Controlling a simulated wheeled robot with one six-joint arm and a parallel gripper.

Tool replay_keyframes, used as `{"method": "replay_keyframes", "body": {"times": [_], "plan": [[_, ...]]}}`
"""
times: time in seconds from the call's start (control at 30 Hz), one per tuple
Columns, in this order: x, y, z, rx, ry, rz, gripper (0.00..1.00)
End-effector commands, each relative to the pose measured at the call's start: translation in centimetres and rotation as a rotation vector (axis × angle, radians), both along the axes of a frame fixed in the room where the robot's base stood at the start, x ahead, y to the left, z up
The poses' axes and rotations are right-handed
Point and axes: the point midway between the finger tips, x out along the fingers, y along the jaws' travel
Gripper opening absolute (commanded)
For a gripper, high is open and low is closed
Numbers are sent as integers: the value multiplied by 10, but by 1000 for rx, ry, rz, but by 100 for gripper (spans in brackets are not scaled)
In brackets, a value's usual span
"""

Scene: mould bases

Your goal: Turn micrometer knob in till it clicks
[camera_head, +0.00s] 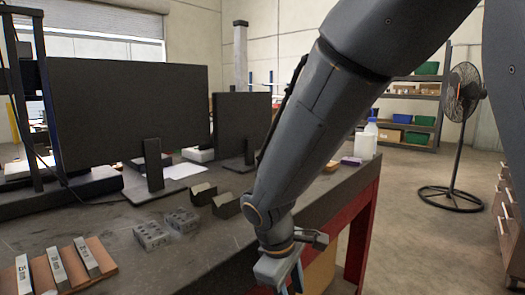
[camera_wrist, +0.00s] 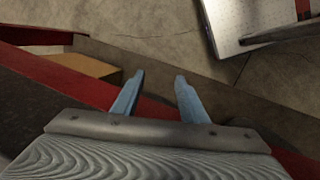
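No micrometer or knob can be made out in either view. My gripper (camera_wrist: 154,78) shows in the wrist view with its two blue-grey fingers apart and nothing between them. Beyond the fingers are a red table beam, a cardboard-coloured box and the floor. In the head view my gripper (camera_head: 290,280) is at the bottom edge, beside the front edge of the dark workbench (camera_head: 225,262), with its fingertips cut off by the frame. My arm hides part of the bench.
Mould blocks (camera_head: 150,235) and dark angled blocks (camera_head: 227,205) stand on the bench. Labelled steel bars on a wooden board (camera_head: 100,279) lie at front left. Monitors (camera_head: 130,110) stand behind. A white bottle (camera_head: 366,140) is at the far end. A fan (camera_head: 462,95) stands on open floor.

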Motion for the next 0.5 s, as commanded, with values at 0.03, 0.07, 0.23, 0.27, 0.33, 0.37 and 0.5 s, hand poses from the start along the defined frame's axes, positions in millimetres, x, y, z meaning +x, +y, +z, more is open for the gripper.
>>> {"method": "replay_keyframes", "body": {"times": [0.03,0.07,0.23,0.27,0.33,0.37,0.5], "plan": [[6,-4,20,-22,-4,25,39],[10,-6,26,-35,-7,42,39],[36,-19,65,-115,-19,135,39],[40,-22,72,-130,-19,152,39],[51,-28,88,-166,-25,190,39],[56,-31,96,-182,-25,207,39],[79,-42,128,-261,-32,289,39]]}}
